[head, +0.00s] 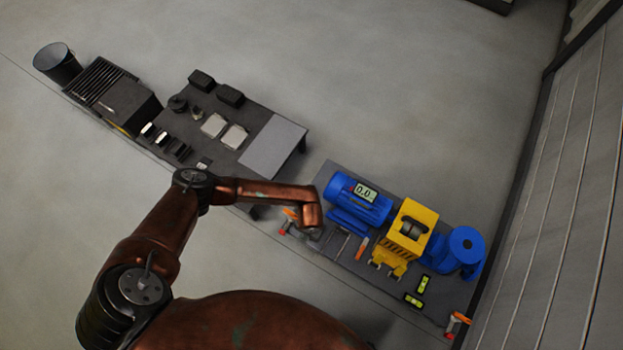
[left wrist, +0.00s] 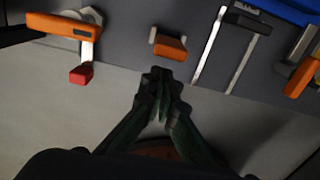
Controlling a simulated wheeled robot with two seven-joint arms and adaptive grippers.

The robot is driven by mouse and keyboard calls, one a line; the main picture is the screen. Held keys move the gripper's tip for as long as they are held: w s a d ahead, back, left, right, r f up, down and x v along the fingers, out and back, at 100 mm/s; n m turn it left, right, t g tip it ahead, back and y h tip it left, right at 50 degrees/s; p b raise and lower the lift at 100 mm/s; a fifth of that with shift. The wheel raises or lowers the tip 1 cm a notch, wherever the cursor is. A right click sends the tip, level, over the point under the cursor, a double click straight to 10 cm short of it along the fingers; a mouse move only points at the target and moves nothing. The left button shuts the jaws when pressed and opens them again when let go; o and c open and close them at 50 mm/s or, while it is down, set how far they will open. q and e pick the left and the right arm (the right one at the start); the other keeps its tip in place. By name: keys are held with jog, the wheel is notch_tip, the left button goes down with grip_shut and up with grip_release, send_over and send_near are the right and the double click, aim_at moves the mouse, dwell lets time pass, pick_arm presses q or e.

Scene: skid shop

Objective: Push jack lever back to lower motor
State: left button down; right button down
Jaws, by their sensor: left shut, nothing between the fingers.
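The blue motor (head: 352,205), with a display reading 0.0, sits on the dark skid table (head: 333,172). An orange lever with a red tip (head: 287,217) is at the table's left end, by the motor. In the left wrist view an orange handle (left wrist: 62,27) with a red tip lies at upper left, and a small orange block (left wrist: 170,46) lies just ahead of the fingertips. I cannot tell for certain which is the jack lever. My left gripper (left wrist: 160,85) is shut and empty, near the table's front edge, apart from both. My right gripper is not in view.
A yellow guard (head: 413,228) and a blue pump (head: 465,248) stand right of the motor. Hand tools and levels (head: 422,284) lie along the front. Another orange-and-red lever (head: 458,320) is at far right. A second table (head: 272,146) stands left; floor in front is clear.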

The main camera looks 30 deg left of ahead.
pick_arm(q)
jog(key=shift+w, duration=0.85)
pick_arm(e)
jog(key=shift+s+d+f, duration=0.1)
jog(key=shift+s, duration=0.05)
pick_arm(q)
jog(key=shift+s+r+p, duration=0.1)
jog(key=shift+s+p, duration=0.5)
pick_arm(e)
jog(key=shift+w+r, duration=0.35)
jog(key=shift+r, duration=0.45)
